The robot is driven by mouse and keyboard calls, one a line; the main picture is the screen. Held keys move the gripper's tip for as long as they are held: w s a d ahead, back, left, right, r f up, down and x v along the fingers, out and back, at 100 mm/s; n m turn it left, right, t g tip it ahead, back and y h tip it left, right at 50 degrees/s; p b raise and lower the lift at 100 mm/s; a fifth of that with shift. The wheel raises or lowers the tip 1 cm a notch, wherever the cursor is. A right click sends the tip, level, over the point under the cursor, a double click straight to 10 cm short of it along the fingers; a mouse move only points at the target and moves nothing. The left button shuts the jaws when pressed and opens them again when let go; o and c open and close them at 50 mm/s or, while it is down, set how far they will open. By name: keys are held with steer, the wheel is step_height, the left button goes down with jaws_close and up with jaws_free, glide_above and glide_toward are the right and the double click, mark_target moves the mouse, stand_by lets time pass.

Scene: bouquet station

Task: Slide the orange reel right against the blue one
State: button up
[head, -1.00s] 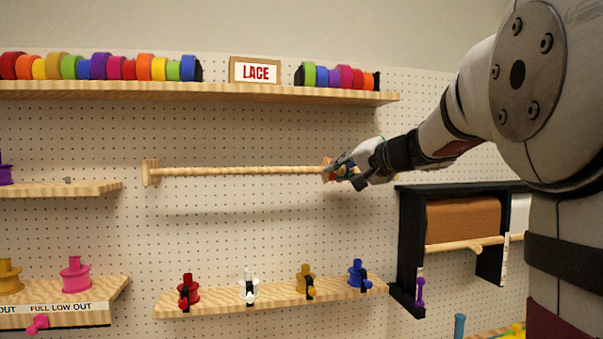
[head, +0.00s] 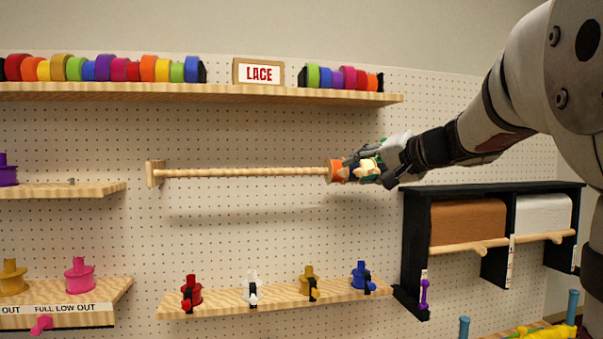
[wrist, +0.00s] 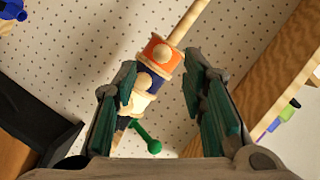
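The orange reel (head: 337,170) sits near the right end of the horizontal wooden rod (head: 240,172). In the wrist view the orange reel (wrist: 164,49) is just beyond my fingertips, with the dark blue reel (wrist: 171,84) directly below it. They look close together; I cannot tell whether they touch. A cream wooden piece (wrist: 135,101) partly covers the blue one. My gripper (wrist: 163,82) is open, its teal-padded fingers on either side of the blue reel and cream piece. In the head view my gripper (head: 372,168) is at the rod's right end and hides part of it.
A shelf of coloured rolls (head: 230,91) runs above the rod. A lower shelf (head: 275,298) holds several coloured spools. A black rack (head: 416,260) with brown and white rolls stands at lower right. The pegboard left of the reel is clear along the rod.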

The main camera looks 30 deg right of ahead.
steer(key=v, duration=0.5)
steer(key=shift+s, duration=0.35)
steer(key=s+a+f+n+g+y, duration=0.1)
steer(key=s+a+f+n+g, duration=0.15)
steer(key=a+f, duration=0.5)
steer(key=s+a+f+n+g+y, duration=0.1)
steer(key=a+f+n+g+y, duration=0.3)
steer(key=a, duration=0.7)
steer(key=s+a+f+n+g+h, duration=0.1)
steer(key=s+a+f+n+h, duration=0.1)
steer(key=s+f, duration=0.4)
steer(key=s+a+f+n+g+h+b, duration=0.1)
steer(key=s+a+f+n+g+h, duration=0.1)
steer(key=s+f, duration=0.5)
step_height(320, 180, down, 3)
steer(key=a+h, duration=0.1)
steer(key=a, duration=0.1)
steer(key=shift+s+a+h+b, duration=0.2)
steer(key=shift+a+h+b, duration=0.1)
steer(key=shift+r, duration=0.2)
